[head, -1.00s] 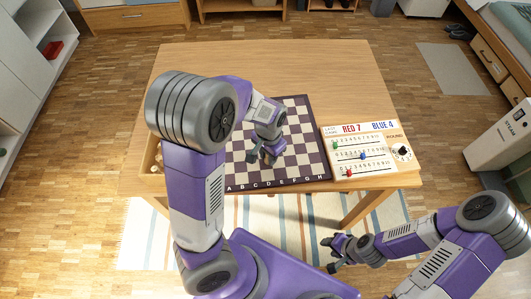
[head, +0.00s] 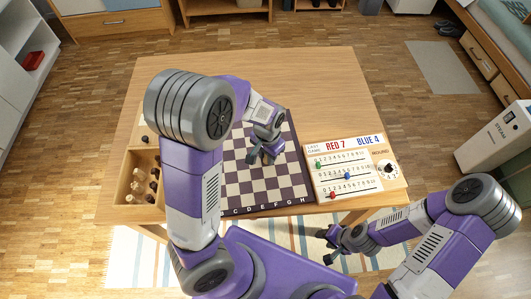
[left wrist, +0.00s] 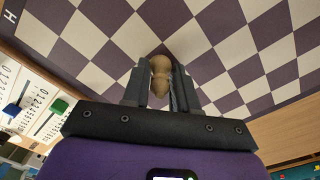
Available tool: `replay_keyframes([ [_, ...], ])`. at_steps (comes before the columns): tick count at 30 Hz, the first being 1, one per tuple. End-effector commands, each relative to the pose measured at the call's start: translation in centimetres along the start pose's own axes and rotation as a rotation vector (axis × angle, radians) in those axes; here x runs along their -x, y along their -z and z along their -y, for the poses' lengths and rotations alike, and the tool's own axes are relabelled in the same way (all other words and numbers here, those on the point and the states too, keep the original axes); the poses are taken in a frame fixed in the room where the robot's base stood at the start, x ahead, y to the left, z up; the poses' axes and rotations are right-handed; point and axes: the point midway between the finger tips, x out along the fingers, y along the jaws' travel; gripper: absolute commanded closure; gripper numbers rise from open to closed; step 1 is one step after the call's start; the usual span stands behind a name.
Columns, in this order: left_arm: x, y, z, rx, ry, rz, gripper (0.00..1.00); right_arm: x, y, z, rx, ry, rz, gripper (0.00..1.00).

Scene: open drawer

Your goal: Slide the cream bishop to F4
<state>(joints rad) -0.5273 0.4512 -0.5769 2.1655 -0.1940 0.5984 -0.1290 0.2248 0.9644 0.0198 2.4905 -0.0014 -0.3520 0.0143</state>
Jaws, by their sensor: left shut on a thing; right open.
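The cream bishop (left wrist: 160,72) is between the fingers of my left gripper (left wrist: 158,88) in the left wrist view, with the fingers shut on it. In the head view my left gripper (head: 262,156) is low over the purple-and-cream chessboard (head: 283,190), around its middle. The bishop is hidden there by my gripper, and I cannot tell its exact square or whether its base touches the board. My right gripper (head: 327,246) is open and empty, off the table's front edge over the rug.
An open drawer section (head: 122,192) at the table's left holds several dark and cream chess pieces. A scoreboard (head: 352,170) with coloured pegs and a dial stands close to the board's right edge. The table's far part (head: 250,65) is bare.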

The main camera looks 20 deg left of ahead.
Motion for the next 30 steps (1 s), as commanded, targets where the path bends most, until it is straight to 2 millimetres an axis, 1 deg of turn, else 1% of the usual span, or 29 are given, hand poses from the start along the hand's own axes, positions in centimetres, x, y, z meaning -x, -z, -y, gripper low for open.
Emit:
replay_keyframes([
  [10, 0.0, 0.0, -0.1, -0.001, 0.000, 0.000, 1.00, 0.0, 0.0, 0.0, 0.000, 0.000, 0.000, 0.54],
  [11, 0.0, 0.0, -0.1, -0.001, 0.000, 0.000, 0.71, 0.0, 0.0, 0.0, 0.000, 0.000, 0.000, 0.54],
  [15, 0.0, 0.0, -0.1, -0.001, 0.000, 0.000, 0.49, 0.0, 0.0, 0.0, 0.000, 0.000, 0.000, 0.54],
  [16, 0.0, 0.0, -0.1, -0.001, 0.000, 0.000, 0.45, 0.0, 0.0, 0.0, 0.000, 0.000, 0.000, 0.54],
  [17, 0.0, 0.0, -0.1, -0.001, 0.000, 0.000, 0.43, 0.0, 0.0, 0.0, 0.000, 0.000, 0.000, 0.54],
  [25, 0.1, 0.0, -0.1, -0.001, 0.000, 0.000, 0.43, 0.1, 0.0, 0.0, 0.000, 0.000, 0.000, 0.54],
  [28, 1.0, 0.1, -0.1, -0.001, 0.000, -0.001, 0.43, 0.5, 0.0, 0.2, 0.000, 0.000, 0.000, 0.54],
  [30, 2.1, 0.1, -0.1, -0.001, -0.001, -0.004, 0.43, 1.0, -0.1, 0.4, 0.000, 0.000, 0.000, 0.54],
])
